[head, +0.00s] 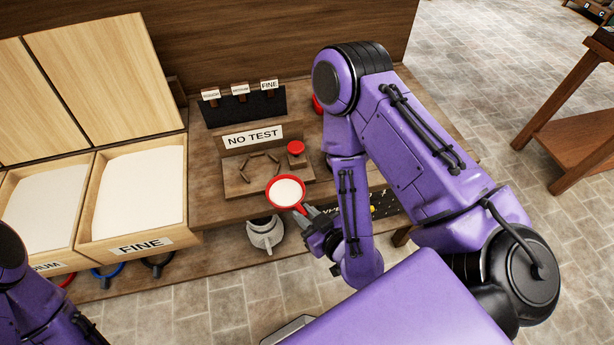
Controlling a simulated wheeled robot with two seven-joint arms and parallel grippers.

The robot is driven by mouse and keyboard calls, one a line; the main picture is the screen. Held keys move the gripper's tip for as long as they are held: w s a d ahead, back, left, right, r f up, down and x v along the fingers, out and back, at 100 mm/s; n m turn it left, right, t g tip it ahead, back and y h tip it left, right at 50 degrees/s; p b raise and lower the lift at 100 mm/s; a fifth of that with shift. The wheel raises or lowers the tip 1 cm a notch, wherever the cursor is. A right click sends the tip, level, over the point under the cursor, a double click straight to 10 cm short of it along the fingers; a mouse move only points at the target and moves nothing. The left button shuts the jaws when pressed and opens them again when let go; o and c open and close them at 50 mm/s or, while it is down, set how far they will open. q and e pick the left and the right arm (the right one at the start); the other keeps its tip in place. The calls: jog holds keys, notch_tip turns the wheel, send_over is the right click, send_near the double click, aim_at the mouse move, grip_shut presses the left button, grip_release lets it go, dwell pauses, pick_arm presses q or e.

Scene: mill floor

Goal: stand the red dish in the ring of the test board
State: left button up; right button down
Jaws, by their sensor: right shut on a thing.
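The red dish (271,204) is a small round pan with a white filling that looks level. My right gripper (306,214) is shut on the handle side of the dish, at its lower right. The dish is over or just in front of the near edge of the test board (236,187); its height above the board I cannot tell. The ring (260,165) on the board is a circle of short wooden pieces with nothing in it. My left gripper is out of view; only part of my left arm shows at the lower left.
A red knob (296,147) on a wooden block stands right of the ring. A NO TEST sign (253,136) stands behind. The FINE bin (138,244) is at left. My right arm hides the bench's right side.

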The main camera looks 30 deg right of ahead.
aim_at(287, 194)
jog(key=b+x, duration=0.2)
jog(key=x, duration=0.1)
jog(key=r+b+x, duration=0.1)
jog(key=b+x, duration=0.1)
jog(key=x, duration=0.1)
jog(key=r+b+x, duration=0.1)
jog(key=b+x, duration=0.1)
jog(key=x, duration=0.1)
jog(key=shift+w+d, duration=0.15)
jog(key=shift+w, duration=0.2)
jog(key=w, duration=0.5)
jog(key=shift+w+a+f, duration=0.1)
jog(key=shift+w+a, duration=0.2)
jog(key=shift+a, duration=0.05)
jog(key=shift+f+b, duration=0.35)
jog(key=shift+f, duration=0.3)
jog(key=shift+s+f, duration=0.1)
jog(key=shift+f, duration=0.1)
jog(key=c, duration=0.9)
grip_release()
jog(key=shift+c, duration=0.2)
